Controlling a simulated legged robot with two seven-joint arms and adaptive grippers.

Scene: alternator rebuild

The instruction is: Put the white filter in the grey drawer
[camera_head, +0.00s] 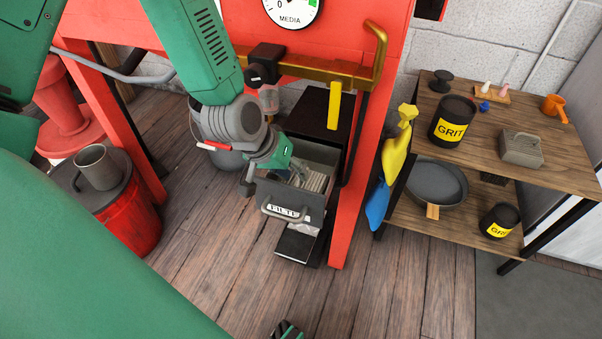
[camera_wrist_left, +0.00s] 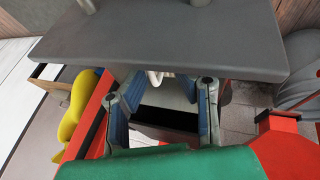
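The grey drawer (camera_head: 292,211) is pulled out of a dark cabinet under the red frame. It has a label and a handle on its front. My left gripper (camera_head: 299,172) is inside the drawer's opening, pointing down. In the left wrist view its two fingers (camera_wrist_left: 163,105) stand apart, with a gap between them. A pale ridged thing (camera_head: 316,182), perhaps the white filter, lies in the drawer beside the fingertips. A small white piece (camera_wrist_left: 157,76) shows beyond the fingers in the wrist view, partly hidden by the grey drawer front (camera_wrist_left: 160,45).
Below the drawer is another dark compartment (camera_head: 296,244). A red post (camera_head: 350,200) stands right of the drawer. A wooden shelf (camera_head: 575,165) with grit tins is farther right. A dark and green part shows at the bottom edge.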

